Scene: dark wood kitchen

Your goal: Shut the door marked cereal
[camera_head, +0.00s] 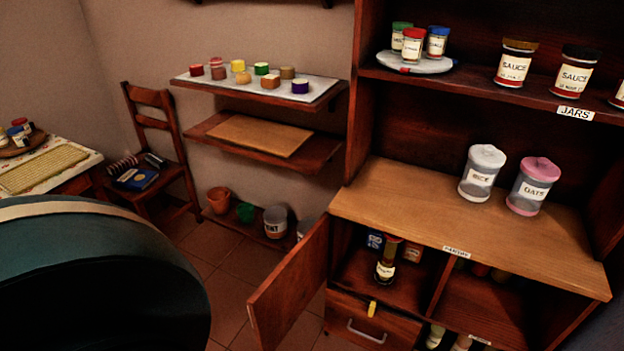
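One cabinet door (290,287) shows, a dark wood panel standing open at the left of the lower cupboard, swung outward into the room. No readable "cereal" mark shows on its visible face. A small label (456,251) on the counter's front edge is too small to read surely; another lower label (480,340) is also unclear. The open compartment (402,288) behind the door holds a dark bottle with a pale label (387,259) and small boxes. Neither of my grippers is in view.
A drawer (372,325) with a metal handle is below the compartment. RICE (482,173) and OATS (534,186) canisters stand on the counter. A chair (158,150) and wall shelves (322,92) are at the left. Tiled floor (228,290) is clear left of the door.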

